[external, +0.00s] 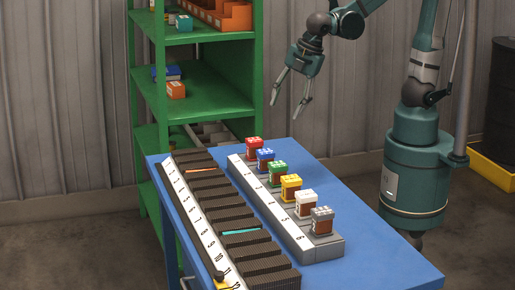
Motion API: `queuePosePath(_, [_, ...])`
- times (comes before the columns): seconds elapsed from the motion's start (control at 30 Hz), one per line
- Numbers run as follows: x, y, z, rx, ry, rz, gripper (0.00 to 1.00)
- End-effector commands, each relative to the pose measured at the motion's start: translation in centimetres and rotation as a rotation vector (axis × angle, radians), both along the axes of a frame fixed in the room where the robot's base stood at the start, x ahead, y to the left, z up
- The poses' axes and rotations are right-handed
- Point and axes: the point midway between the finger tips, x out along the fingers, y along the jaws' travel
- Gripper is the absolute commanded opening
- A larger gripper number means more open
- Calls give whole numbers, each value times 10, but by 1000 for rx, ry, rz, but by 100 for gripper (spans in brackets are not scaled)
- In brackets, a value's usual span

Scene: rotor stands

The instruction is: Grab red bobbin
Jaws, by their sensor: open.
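The red bobbin (254,147) stands at the far end of a grey numbered rack (284,222) on the blue table. It has a red top over a brown body. The blue bobbin (265,158) stands close beside it, on the near side. My gripper (288,105) is open and empty. It hangs in the air above the far part of the table, higher than the red bobbin and to its right in the picture, with its fingers pointing down.
Green (277,172), yellow (290,187), white (305,203) and grey (322,220) bobbins continue the row toward the camera. A long numbered rack with black slots (221,213) lies left of them. Green shelves (205,88) stand behind the table. The table's right side (351,205) is bare.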

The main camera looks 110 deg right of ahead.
Motion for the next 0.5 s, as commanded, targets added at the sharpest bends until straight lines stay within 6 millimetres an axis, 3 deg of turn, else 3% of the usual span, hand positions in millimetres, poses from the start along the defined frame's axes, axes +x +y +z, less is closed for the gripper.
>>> queuePosePath(0.5, [48, -8, -19, -154, 184, 269, 49])
